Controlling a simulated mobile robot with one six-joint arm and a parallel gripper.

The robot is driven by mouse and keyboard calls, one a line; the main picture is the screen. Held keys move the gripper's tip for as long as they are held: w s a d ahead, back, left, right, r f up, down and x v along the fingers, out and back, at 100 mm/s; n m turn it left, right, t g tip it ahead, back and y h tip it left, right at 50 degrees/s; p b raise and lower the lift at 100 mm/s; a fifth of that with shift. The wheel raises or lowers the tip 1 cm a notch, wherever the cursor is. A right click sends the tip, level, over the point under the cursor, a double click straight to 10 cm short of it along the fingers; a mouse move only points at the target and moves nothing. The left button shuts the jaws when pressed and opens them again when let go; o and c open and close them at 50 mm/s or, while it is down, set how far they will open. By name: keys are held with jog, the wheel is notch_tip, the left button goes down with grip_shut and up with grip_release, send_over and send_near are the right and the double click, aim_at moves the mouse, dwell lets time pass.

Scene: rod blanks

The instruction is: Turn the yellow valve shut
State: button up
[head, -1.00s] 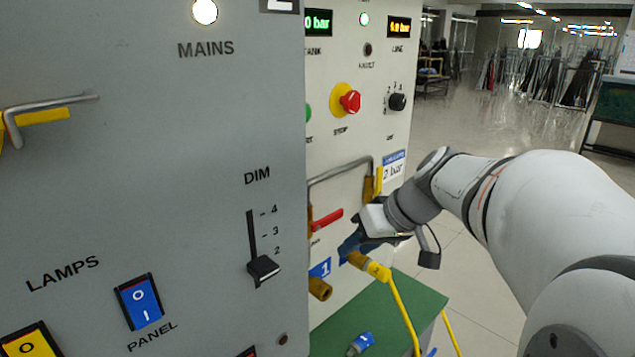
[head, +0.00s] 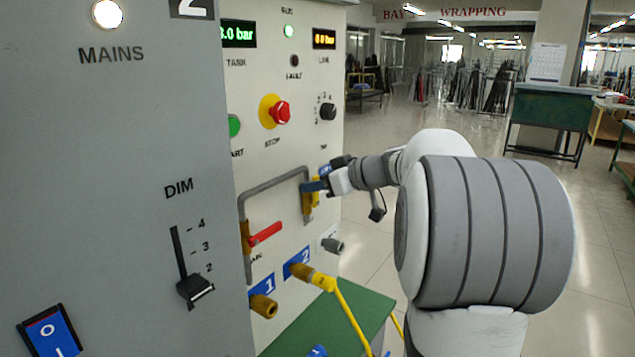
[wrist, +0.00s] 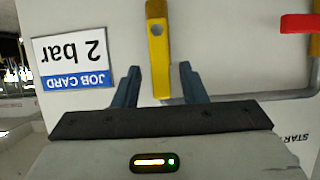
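The yellow valve handle (head: 316,192) stands upright at the right end of the grey pipe, by a brass valve body (head: 306,206). In the wrist view the yellow handle (wrist: 159,62) has a small hole and points up and down the picture. My gripper (wrist: 157,78) is open, with one blue finger on each side of the handle and a visible gap to both. In the head view my gripper (head: 314,186) is at the handle and hides part of it.
A red lever (head: 265,233) sits left on the same pipe (head: 275,183). Below, a yellow hose plug (head: 315,277) is at socket 2, beside brass socket 1 (head: 264,306). A job card (wrist: 75,58) reading 2 bar is beside the handle. A green-topped surface (head: 340,322) lies below.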

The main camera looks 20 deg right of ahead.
jog(key=shift+w+a+f, duration=0.15)
jog(key=shift+w+a, duration=0.05)
jog(key=shift+w, duration=0.1)
jog(key=shift+c, duration=0.6)
